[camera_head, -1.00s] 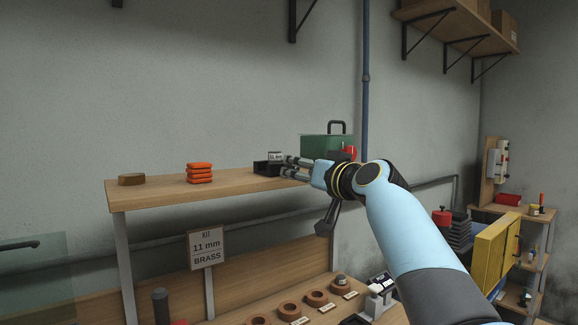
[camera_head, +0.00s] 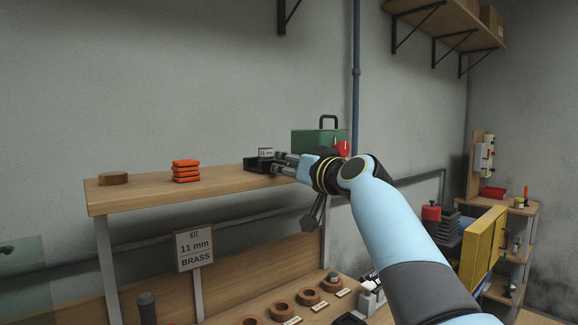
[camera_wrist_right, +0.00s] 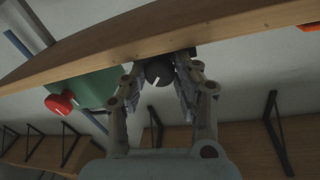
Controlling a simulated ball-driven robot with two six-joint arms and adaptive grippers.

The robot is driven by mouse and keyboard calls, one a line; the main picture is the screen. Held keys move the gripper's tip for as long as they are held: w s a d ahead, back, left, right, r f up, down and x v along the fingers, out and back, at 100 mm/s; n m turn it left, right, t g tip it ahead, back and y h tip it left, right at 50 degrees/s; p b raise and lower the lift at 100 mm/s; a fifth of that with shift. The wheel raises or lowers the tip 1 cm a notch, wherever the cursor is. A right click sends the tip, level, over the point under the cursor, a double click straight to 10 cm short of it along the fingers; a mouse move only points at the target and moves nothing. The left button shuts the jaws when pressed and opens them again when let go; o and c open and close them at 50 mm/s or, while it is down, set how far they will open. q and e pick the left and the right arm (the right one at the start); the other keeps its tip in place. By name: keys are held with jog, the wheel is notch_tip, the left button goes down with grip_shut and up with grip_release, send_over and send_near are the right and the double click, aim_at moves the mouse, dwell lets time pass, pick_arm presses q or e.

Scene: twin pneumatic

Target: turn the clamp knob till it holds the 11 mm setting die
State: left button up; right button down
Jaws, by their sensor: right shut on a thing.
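The black clamp (camera_head: 256,165) stands on the upper shelf, near its right end. The small block marked 11 mm (camera_head: 265,153), the setting die, shows at the clamp's top. My right gripper (camera_head: 281,162) reaches in from the right, at the clamp's near right side. In the right wrist view it (camera_wrist_right: 160,88) is shut on the dark round clamp knob (camera_wrist_right: 158,72), which bears a pale mark. The fingers stand on either side of the knob. Whether the clamp's jaws touch the die cannot be told. My left gripper is not in view.
A green case (camera_head: 318,142) stands right behind my right gripper, with a red round part (camera_head: 342,148) near it. Brown rings (camera_head: 282,310) sit below.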

jog(key=shift+r+m+p, duration=0.1)
jog(key=shift+m+p, duration=0.4)
jog(key=c, duration=1)
grip_release()
